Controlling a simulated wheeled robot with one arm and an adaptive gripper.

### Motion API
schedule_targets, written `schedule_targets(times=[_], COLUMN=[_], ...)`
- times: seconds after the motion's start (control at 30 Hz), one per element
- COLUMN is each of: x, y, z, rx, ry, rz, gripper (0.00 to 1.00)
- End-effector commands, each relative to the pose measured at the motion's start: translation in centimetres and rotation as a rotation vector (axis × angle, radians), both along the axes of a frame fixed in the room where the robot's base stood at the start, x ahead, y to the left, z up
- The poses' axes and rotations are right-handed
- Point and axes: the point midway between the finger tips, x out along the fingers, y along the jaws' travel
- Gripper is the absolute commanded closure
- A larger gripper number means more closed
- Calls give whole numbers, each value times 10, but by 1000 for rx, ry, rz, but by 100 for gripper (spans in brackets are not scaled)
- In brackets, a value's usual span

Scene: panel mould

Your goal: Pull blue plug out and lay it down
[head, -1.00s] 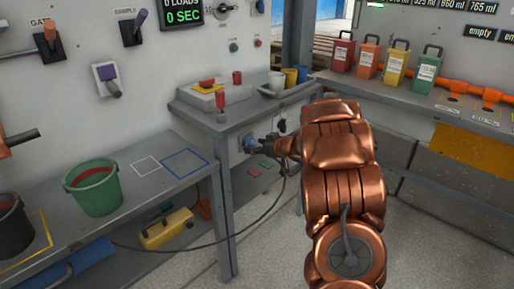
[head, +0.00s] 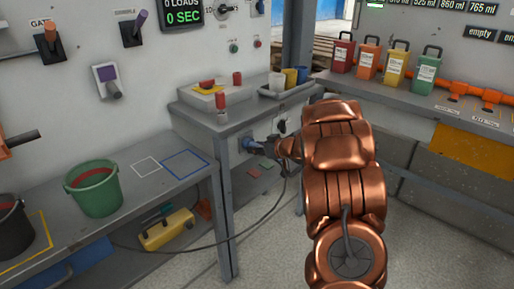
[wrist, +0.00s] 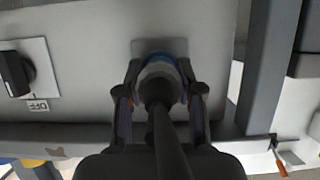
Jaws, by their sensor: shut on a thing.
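The blue plug (head: 249,143) is at the wall socket under the small grey table, with a dark cable running from it. In the wrist view the plug (wrist: 160,72) sits between the two fingers, its blue ring against the grey socket plate (wrist: 160,46) and its black cable end toward me. I cannot tell whether it is fully seated. My gripper (wrist: 160,98) is shut on the plug; in the head view my gripper (head: 268,146) is partly hidden by my copper-coloured arm.
A black switch (wrist: 15,73) marked OFF is left of the socket. A grey table leg (wrist: 267,65) stands at right. A green bucket (head: 94,190) stands on the left bench.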

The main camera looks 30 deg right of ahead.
Motion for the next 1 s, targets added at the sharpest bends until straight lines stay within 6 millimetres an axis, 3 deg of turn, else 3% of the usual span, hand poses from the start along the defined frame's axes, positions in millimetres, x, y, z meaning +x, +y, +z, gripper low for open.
schedule_targets(times=[1.0], x=[-40], y=[-10], z=[1], rx=[0], ry=[0], rz=[-2], gripper=[100])
